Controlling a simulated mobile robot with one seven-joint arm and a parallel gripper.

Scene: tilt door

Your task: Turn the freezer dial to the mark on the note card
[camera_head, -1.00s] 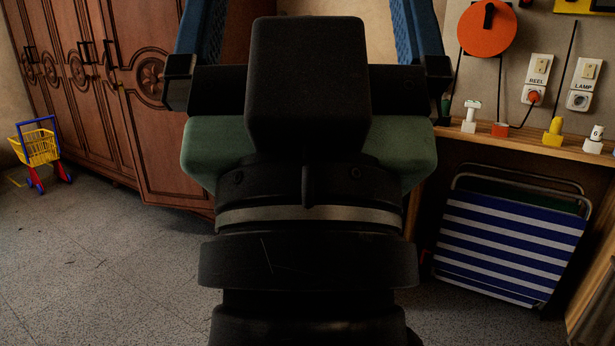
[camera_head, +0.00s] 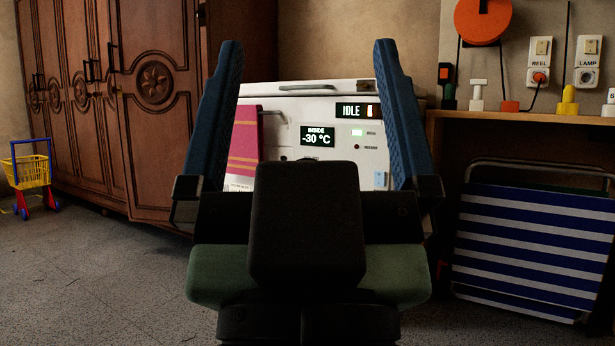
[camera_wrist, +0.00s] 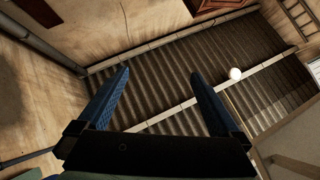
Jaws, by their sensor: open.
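The freezer (camera_head: 320,95) is a white chest against the back wall in the head view, partly hidden behind my gripper. Its front has a display reading INSIDE -30 °C (camera_head: 318,136) and a sign reading IDLE (camera_head: 357,110). A small light blue card (camera_head: 380,180) is on its lower right front; I cannot tell whether it is the note card. The dial is not clearly visible; a dark bit shows just above my gripper's body. My gripper (camera_head: 310,60) is open and empty, its blue fingers pointing up, apart from the freezer. The wrist view shows the open fingers (camera_wrist: 160,80) against the ceiling.
A pink striped towel (camera_head: 245,140) hangs at the freezer's left. Wooden wardrobes (camera_head: 150,90) stand left, with a toy cart (camera_head: 32,175) on the floor. A wooden bench (camera_head: 520,120) and a folded striped chair (camera_head: 530,240) are right.

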